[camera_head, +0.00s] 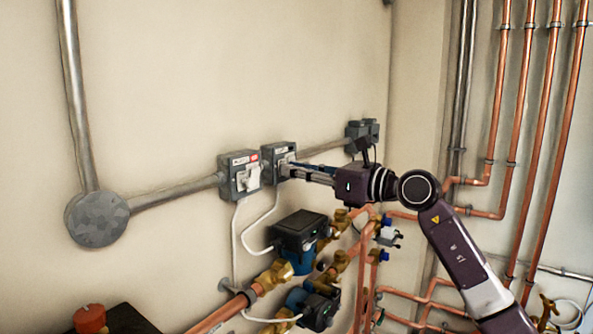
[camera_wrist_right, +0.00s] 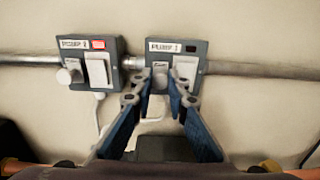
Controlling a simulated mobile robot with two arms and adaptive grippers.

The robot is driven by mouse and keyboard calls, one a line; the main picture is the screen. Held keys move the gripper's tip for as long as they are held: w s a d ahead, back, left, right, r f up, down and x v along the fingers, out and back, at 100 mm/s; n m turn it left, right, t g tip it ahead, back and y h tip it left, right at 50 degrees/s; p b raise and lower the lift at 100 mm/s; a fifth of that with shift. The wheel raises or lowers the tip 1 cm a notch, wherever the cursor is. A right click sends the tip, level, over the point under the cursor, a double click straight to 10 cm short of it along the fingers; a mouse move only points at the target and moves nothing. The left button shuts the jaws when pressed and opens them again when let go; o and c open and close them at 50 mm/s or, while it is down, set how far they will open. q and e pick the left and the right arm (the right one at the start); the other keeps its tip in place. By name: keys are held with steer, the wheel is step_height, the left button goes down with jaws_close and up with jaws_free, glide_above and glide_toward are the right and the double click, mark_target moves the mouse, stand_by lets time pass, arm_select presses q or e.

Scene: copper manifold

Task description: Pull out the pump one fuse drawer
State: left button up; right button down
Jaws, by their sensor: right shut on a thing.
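The pump one box (camera_wrist_right: 193,50) is a grey wall box with a label, a dark indicator and a white block (camera_wrist_right: 186,67), which looks like its fuse drawer, seated in its front. A pale knob (camera_wrist_right: 160,68) is left of the block. My right gripper (camera_wrist_right: 163,80) is at the front of this box, its fingertips shut around the knob, as far as I can tell; they partly hide it. In the head view, the box (camera_head: 279,150) is partly covered by my right gripper (camera_head: 288,170). My left gripper is not in view.
A similar box (camera_head: 237,177) with a lit red indicator hangs just left. Conduit (camera_head: 175,194) runs between the boxes and a round junction box (camera_head: 97,219). Below are a black-topped pump (camera_head: 300,229), brass valves and copper pipes.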

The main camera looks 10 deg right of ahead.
steer(key=b+v, duration=0.1)
steer(key=v, duration=0.2)
steer(key=c, duration=2.3)
jaws_free()
steer(key=o, duration=0.5)
steer(key=shift+s+d, duration=0.1)
steer(key=shift+d, duration=0.05)
steer(key=shift+c, duration=0.2)
steer(key=shift+d, duration=0.1)
steer(key=v, duration=1.2)
